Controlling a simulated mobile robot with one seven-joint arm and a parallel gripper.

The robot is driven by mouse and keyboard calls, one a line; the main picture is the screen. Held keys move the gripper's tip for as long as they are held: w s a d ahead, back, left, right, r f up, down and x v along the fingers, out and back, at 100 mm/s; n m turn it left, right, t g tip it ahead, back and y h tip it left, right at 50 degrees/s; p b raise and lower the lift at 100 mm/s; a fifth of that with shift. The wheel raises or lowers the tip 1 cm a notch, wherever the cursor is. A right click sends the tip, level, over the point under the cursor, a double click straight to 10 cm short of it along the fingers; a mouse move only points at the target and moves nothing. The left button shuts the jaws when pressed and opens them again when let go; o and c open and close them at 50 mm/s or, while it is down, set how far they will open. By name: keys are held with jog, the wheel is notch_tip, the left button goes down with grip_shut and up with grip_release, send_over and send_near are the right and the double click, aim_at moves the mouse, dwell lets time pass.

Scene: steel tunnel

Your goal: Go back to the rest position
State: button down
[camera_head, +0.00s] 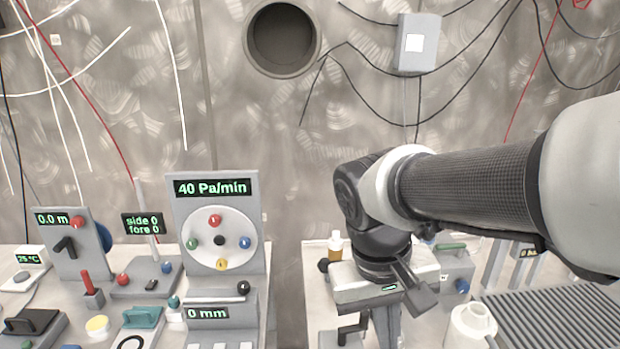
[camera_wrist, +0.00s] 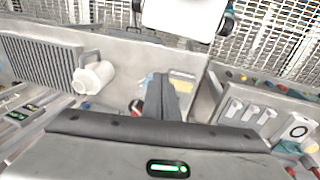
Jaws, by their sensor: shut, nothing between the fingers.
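My gripper (camera_head: 420,294) hangs below my wrist, right of centre in the head view, above the right-hand bench. It points down and its dark fingers are together with nothing between them. In the wrist view the shut fingers of my gripper (camera_wrist: 161,80) reach up from the hand, in front of a grey bench surface. A small green light shows on the hand in both views. My arm comes in from the right edge of the head view. The part of the bench behind the hand is hidden.
A panel reading 40 Pa/min (camera_head: 178,235) stands on the left bench among several controls. An amber bottle (camera_head: 336,250) stands just left of my wrist. A white jug (camera_head: 470,325) and a ribbed grey plate (camera_head: 560,318) are at right. A gap separates the benches.

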jog(key=s+d+r+t+y+p, duration=0.1)
jog(key=r+t+p, duration=0.1)
jog(key=r+p, duration=0.6)
jog(key=s+d+r+m+t+y+p, duration=0.1)
jog(key=s+r+t+p, duration=0.1)
jog(key=r+p, duration=0.6)
notch_tip(320, 180, up, 5)
jog(key=shift+d+r+t+p, duration=0.1)
jog(key=shift+d+t+p, duration=0.25)
jog(key=shift+t+p, duration=0.05)
jog(key=c, duration=2.5)
grip_release()
